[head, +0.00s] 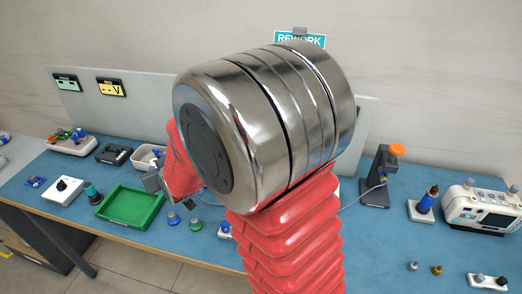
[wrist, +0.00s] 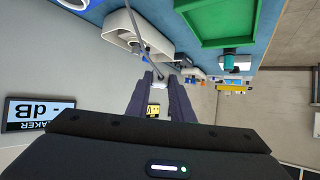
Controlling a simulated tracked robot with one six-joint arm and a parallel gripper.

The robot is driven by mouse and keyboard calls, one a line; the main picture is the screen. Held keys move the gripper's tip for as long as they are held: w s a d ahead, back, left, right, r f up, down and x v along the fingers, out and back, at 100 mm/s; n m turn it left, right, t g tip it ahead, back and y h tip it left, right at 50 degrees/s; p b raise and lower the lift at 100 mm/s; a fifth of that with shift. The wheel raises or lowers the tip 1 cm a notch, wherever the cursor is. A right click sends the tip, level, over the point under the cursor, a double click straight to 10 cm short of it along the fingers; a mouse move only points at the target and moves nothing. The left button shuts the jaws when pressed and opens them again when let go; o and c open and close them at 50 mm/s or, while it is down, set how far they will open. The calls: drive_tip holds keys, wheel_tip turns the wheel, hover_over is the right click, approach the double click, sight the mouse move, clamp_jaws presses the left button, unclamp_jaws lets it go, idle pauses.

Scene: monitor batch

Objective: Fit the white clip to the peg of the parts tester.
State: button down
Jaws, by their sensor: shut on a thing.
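My gripper (wrist: 160,82) shows in the wrist view with its two dark fingers close together. It is shut on a small white piece at the fingertips, which looks like the white clip (wrist: 159,85). In the head view my own arm covers the middle, and the clip cannot be made out. A white instrument with a screen (head: 485,209) stands at the far right of the bench. I cannot tell whether it is the parts tester, and I cannot make out a peg.
On the blue bench (head: 335,240), a green tray (head: 131,207) lies left of my arm, with a white bin (head: 146,158) behind it. The wrist view also shows the green tray (wrist: 222,40). A white box with a black knob (head: 63,190) stands left. An orange-topped stand (head: 381,177) stands right.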

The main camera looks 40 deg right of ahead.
drive_tip(key=shift+w+a, duration=0.1)
idle(0.4)
drive_tip(key=s+d+r+m+g+h, duration=0.1)
drive_tip(key=s+d+r+m+g, duration=0.2)
drive_tip(key=d, duration=0.8)
drive_tip(key=s+d+m+g+h, duration=0.1)
drive_tip(key=d+m+g+h, duration=0.2)
drive_tip(key=d, duration=0.8)
drive_tip(key=s+d+m+g+y, duration=0.5)
drive_tip(key=s+d+m, duration=0.7)
drive_tip(key=m, duration=0.8)
drive_tip(key=a+m+t+h, duration=0.1)
drive_tip(key=m, duration=0.3)
drive_tip(key=s+a+f+m+t+h, duration=0.1)
drive_tip(key=m+t, duration=0.1)
drive_tip(key=m, duration=0.3)
drive_tip(key=a+f+m+t+h, duration=0.1)
drive_tip(key=m, duration=0.4)
drive_tip(key=shift+s+a+f+t, duration=0.1)
drive_tip(key=shift+s+f+t, duration=0.05)
drive_tip(key=shift+f+t, duration=0.15)
